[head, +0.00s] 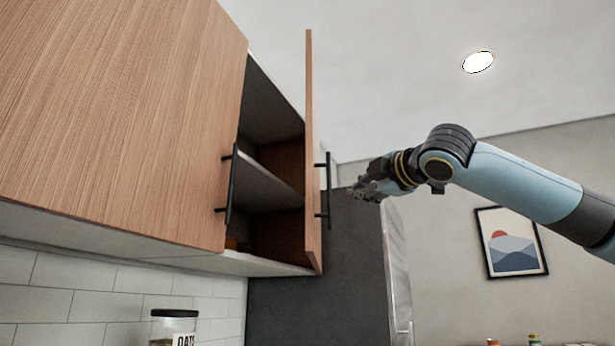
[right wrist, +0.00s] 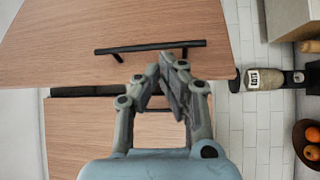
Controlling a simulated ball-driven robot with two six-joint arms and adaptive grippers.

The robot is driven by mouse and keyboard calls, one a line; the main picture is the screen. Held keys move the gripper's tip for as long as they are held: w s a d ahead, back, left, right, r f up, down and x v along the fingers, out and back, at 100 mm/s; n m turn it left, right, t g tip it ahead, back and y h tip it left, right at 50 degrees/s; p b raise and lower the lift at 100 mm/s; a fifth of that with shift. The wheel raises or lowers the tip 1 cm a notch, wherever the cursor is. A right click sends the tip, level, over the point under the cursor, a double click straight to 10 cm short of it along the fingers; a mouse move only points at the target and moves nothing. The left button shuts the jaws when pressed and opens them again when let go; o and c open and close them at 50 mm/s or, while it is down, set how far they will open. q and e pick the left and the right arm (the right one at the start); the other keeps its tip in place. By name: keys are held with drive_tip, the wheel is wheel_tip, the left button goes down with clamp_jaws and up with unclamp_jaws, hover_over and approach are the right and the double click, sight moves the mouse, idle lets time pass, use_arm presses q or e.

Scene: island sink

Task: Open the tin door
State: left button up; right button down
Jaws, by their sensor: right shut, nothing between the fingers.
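A wooden cabinet door (head: 309,150) with a black bar handle (head: 325,190) stands swung open, seen nearly edge-on in the head view. The cabinet's inside shows grey shelves (head: 268,185). The closed wooden door (head: 120,120) at left has its own black handle (head: 230,190). My right gripper (head: 357,190) is just right of the open door's handle, apart from it in the head view. In the right wrist view my gripper (right wrist: 165,62) is shut and empty, with a black handle (right wrist: 150,47) on a wooden panel beyond its fingertips. My left gripper is not in view.
A dark grey tall panel (head: 315,290) stands beyond the cabinet. An oats jar (head: 173,327) stands below the cabinets, by white tiles (head: 90,285). A framed picture (head: 511,243) hangs on the far wall. A bowl of oranges (right wrist: 311,145) shows in the right wrist view.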

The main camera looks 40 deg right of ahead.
drive_tip(key=w+d+f+m+g+h, duration=0.1)
drive_tip(key=w+d+f+m+h, duration=0.15)
drive_tip(key=w+f, duration=0.3)
drive_tip(key=w+d+f+m+g+h, duration=0.2)
drive_tip(key=w+f+m, duration=0.2)
drive_tip(key=f, duration=0.2)
drive_tip(key=w+a+f+m+g+h, duration=0.15)
drive_tip(key=w+a+f+g, duration=0.25)
drive_tip(key=w+a+f, duration=0.45)
drive_tip(key=s+a+r+g+h, duration=0.1)
drive_tip(key=s+a+r, duration=0.1)
drive_tip(key=a+r, duration=0.5)
drive_tip(key=s+a+r+h, duration=0.2)
drive_tip(key=a+r, duration=0.1)
drive_tip(key=r, duration=0.7)
drive_tip(key=s+a+r+g+h, duration=0.1)
drive_tip(key=s+a+r, duration=0.1)
drive_tip(key=a+r, duration=0.5)
use_arm(q)
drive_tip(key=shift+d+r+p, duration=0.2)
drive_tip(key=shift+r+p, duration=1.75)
drive_tip(key=shift+p, duration=0.05)
use_arm(e)
drive_tip(key=w+d+r, duration=0.2)
drive_tip(key=d, duration=1.1)
drive_tip(key=shift+w+d, duration=0.15)
drive_tip(key=shift+d, duration=0.1)
